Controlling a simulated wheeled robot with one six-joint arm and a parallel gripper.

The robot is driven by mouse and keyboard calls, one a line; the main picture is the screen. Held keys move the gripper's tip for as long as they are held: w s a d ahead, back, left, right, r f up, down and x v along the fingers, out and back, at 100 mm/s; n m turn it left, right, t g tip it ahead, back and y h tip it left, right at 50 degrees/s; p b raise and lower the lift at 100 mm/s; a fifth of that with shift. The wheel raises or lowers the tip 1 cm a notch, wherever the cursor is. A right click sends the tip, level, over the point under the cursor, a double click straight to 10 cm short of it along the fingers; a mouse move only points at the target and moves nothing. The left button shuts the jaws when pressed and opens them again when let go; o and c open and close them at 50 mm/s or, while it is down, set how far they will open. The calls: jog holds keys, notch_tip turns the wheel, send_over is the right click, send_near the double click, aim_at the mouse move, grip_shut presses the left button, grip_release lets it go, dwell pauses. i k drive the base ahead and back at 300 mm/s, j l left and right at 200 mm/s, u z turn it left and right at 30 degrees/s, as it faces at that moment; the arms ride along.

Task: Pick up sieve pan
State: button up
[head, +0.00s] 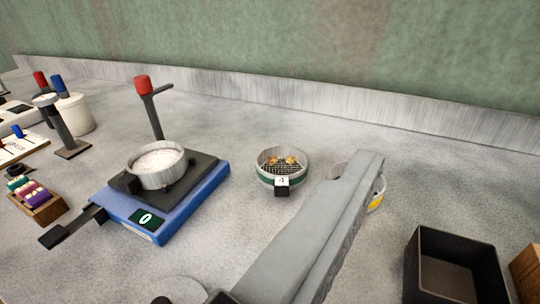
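A round metal sieve pan (282,168) with a dark green band stands upright on the counter near the middle. Its mesh bottom holds a few orange-yellow bits, and a small white tag marked 4 is on its front. A second round pan (377,197) with a yellow band is to its right, mostly hidden. A long grey part, seemingly of my gripper (340,200), reaches up from the bottom edge and covers that second pan. It is apart from the green-banded pan in the picture. No second finger shows, so its opening cannot be told.
A blue scale (214,178) reading 0 bears a metal pan of white grain (157,165), with a red-topped post (147,105) behind. A black open box (455,262) stands at right. A wooden rack (37,206) and white jar (76,115) are left. Counter behind the sieve is clear.

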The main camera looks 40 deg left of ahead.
aim_at(152, 164)
jog(key=j+u, duration=0.1)
jog(key=u, duration=1.2)
jog(key=z, duration=1.55)
jog(key=u, duration=1.55)
jog(key=k+l, duration=0.15)
